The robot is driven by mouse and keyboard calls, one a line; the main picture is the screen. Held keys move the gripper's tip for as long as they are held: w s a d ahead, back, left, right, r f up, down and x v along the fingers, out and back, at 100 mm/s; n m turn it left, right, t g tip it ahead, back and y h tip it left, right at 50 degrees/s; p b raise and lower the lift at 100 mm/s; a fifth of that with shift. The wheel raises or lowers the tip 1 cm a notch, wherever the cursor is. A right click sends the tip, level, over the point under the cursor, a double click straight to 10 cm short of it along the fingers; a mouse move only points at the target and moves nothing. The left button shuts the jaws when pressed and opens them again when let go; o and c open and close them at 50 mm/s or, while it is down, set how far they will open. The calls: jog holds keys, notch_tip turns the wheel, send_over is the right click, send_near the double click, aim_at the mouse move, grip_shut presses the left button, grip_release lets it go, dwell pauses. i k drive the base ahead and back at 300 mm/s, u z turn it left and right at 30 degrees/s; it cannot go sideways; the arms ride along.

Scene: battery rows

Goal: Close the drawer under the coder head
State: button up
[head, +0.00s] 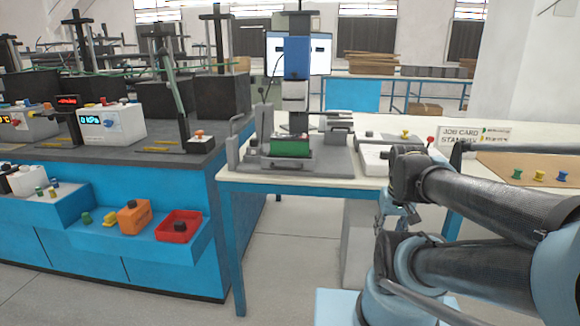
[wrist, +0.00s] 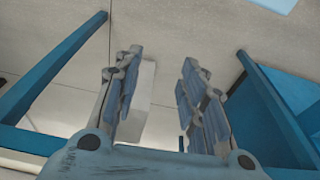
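The coder head is a blue block (head: 297,57) on an upright column above the white-topped table (head: 330,182). Below it, a green block with a dark top (head: 291,145) sits on a grey base plate (head: 333,162). A pale box-like unit (head: 357,240) is under the table, partly hidden by my arm. My gripper (wrist: 163,62) is open and empty, its fingers spread over the floor in the wrist view. A pale block (wrist: 140,95) shows partly behind the left finger. In the head view my gripper is not clearly seen.
Blue table legs (head: 231,250) stand beside the pale floor; blue bars (wrist: 270,105) flank the fingers in the wrist view. A blue bench (head: 165,262) with a red tray (head: 178,227) is at left. A white device (head: 375,160) and a sign (head: 473,138) are on the table.

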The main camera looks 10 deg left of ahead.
aim_at(286, 162)
jog(key=u, duration=1.6)
jog(key=k, duration=0.75)
jog(key=z, duration=1.55)
jog(key=i, duration=0.5)
jog(key=u, duration=0.1)
